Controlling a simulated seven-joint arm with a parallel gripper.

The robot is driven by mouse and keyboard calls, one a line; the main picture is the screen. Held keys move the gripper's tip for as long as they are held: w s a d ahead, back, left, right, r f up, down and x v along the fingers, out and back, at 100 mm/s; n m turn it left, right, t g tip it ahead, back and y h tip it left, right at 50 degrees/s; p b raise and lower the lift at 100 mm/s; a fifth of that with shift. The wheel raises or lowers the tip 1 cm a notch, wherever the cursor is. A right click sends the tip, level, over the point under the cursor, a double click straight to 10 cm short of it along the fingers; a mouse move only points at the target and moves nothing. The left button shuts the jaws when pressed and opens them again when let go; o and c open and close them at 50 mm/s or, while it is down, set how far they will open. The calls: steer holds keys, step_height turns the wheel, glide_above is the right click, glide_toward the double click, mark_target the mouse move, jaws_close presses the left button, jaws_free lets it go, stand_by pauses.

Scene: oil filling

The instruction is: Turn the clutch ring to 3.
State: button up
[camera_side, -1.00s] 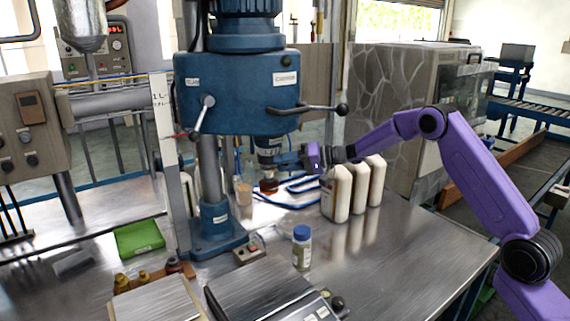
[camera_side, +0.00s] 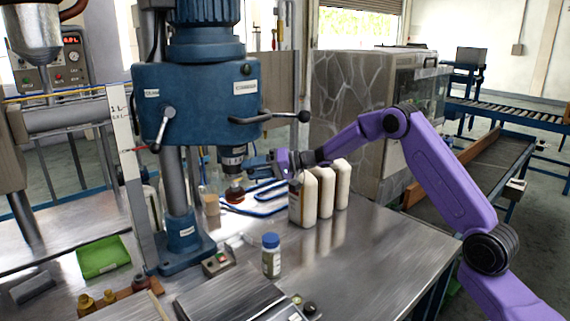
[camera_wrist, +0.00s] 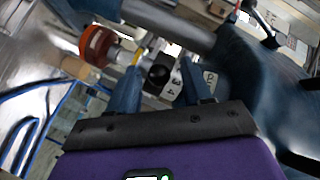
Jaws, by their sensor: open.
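The blue press head (camera_side: 196,100) stands on a column at the bench's middle. Below it hangs the spindle with the clutch ring (camera_side: 233,155), a grey band with small marks. In the wrist view, the ring (camera_wrist: 178,80) shows a light band with numerals, apparently 3 and 4, and a dark round knob (camera_wrist: 159,74). My gripper (camera_side: 254,165) is level with the spindle, just right of it. In the wrist view, my gripper (camera_wrist: 160,68) has its blue fingers apart, with the knob and band appearing between them. I cannot tell whether they touch. A red-brown chuck piece (camera_side: 234,192) sits below.
Several cream jugs (camera_side: 325,192) stand close under my forearm. A blue-capped bottle (camera_side: 271,258) stands in front. A handle with a black ball (camera_side: 303,117) sticks out above my gripper. The right bench surface is clear.

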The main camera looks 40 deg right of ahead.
steer(key=v, duration=1.6)
steer(key=a+r+n+h, duration=0.1)
steer(key=a+n+h, duration=0.15)
steer(key=a, duration=0.65)
steer(key=s+a+f+n+g+h, duration=0.1)
steer(key=s+a+n+h, duration=0.25)
steer(key=s+a, duration=0.45)
steer(key=s+d+f+n+g+h, duration=0.1)
steer(key=s+f+n+g, duration=0.1)
steer(key=s, duration=0.9)
steer(key=s+d+f+n+g+h, duration=0.1)
steer(key=s+n+g, duration=0.3)
steer(key=s, duration=0.8)
steer(key=s+d+f+n+g+h, duration=0.1)
steer(key=s+f+n+g+h, duration=0.1)
steer(key=s, duration=0.9)
steer(key=shift+s+f+n+g+h, duration=0.25)
steer(key=shift+f+n+g, duration=0.35)
steer(key=shift+f+g, duration=0.3)
